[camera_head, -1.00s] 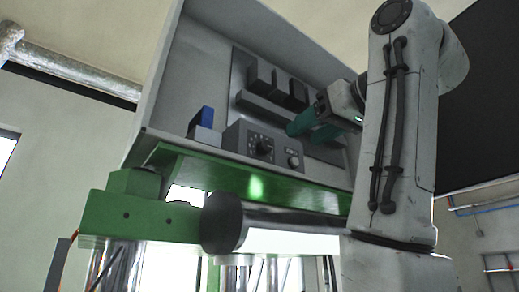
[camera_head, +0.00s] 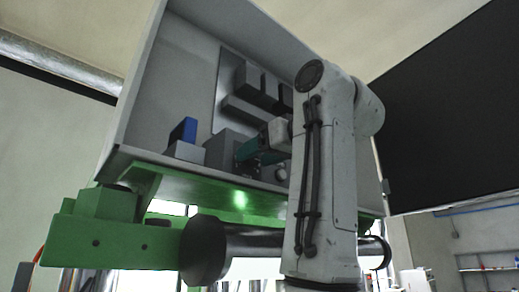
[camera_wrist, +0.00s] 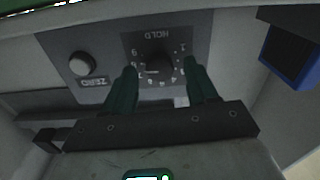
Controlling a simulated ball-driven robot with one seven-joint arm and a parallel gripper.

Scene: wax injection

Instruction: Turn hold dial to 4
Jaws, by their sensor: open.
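The hold dial (camera_wrist: 157,70) is a dark knob on a dark square plate marked HOLD, with numbers around it. It is on the front of a grey control box, which also shows in the head view (camera_head: 219,151). In the wrist view my gripper (camera_wrist: 162,68) is open, with one teal finger on each side of the dial. I cannot tell whether the fingers touch it. The dial's pointer setting is too blurred to read. In the head view my gripper (camera_head: 247,151) is at the box front and hides the dial.
A round knob marked ZERO (camera_wrist: 82,64) sits beside the dial on the same box. A blue block on a grey base (camera_head: 184,131) stands left of the box. Dark grey blocks (camera_head: 248,78) are mounted on the back panel. A green frame (camera_head: 215,190) runs below the cabinet.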

